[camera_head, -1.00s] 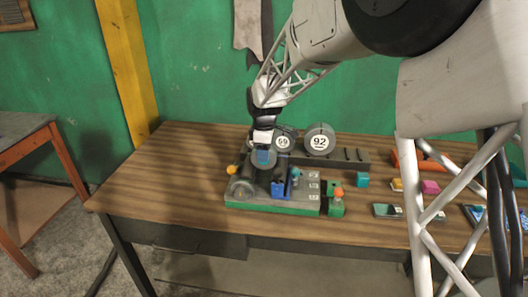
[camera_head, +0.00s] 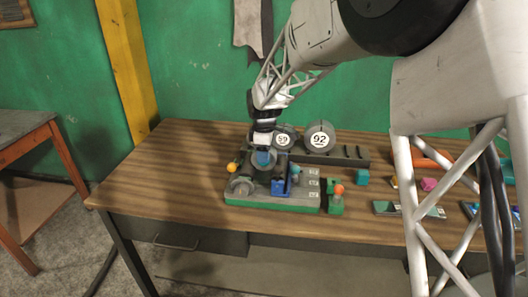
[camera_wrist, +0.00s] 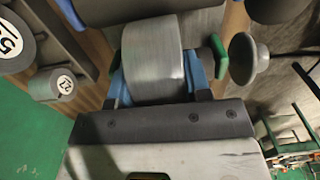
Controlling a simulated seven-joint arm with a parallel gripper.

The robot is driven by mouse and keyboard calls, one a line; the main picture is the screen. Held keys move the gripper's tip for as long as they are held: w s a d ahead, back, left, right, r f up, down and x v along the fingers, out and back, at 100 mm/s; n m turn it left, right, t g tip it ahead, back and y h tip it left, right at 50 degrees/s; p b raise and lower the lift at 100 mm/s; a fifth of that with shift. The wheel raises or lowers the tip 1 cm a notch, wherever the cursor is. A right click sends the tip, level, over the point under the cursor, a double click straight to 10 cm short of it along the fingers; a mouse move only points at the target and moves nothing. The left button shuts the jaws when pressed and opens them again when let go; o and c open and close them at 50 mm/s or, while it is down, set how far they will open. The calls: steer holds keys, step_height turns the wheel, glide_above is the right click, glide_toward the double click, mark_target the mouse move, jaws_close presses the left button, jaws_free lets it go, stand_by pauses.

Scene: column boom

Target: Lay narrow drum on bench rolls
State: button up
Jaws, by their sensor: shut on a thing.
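My gripper (camera_head: 263,156) is shut on a grey drum (camera_wrist: 152,60), above the bench rolls' grey-topped, green-edged base (camera_head: 262,205). In the wrist view the drum sits between my blue fingers (camera_wrist: 157,82), its curved side showing. In the head view only part of the held drum (camera_head: 259,163) shows behind the gripper. A dark roll (camera_wrist: 145,8) lies past the drum at the top of the wrist view. I cannot tell whether the drum touches the rolls.
Drums marked 59 (camera_head: 284,138) and 92 (camera_head: 319,137) stand in a dark rack (camera_head: 345,158) close behind. A grey wheel (camera_head: 241,186), an orange knob (camera_head: 232,167) and a blue block (camera_head: 281,188) are on the fixture. Small coloured parts lie to the right. The table's left part is clear.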

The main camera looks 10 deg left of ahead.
stand_by(0.4)
steer(key=o, duration=1.1)
steer(key=shift+r, duration=3.85)
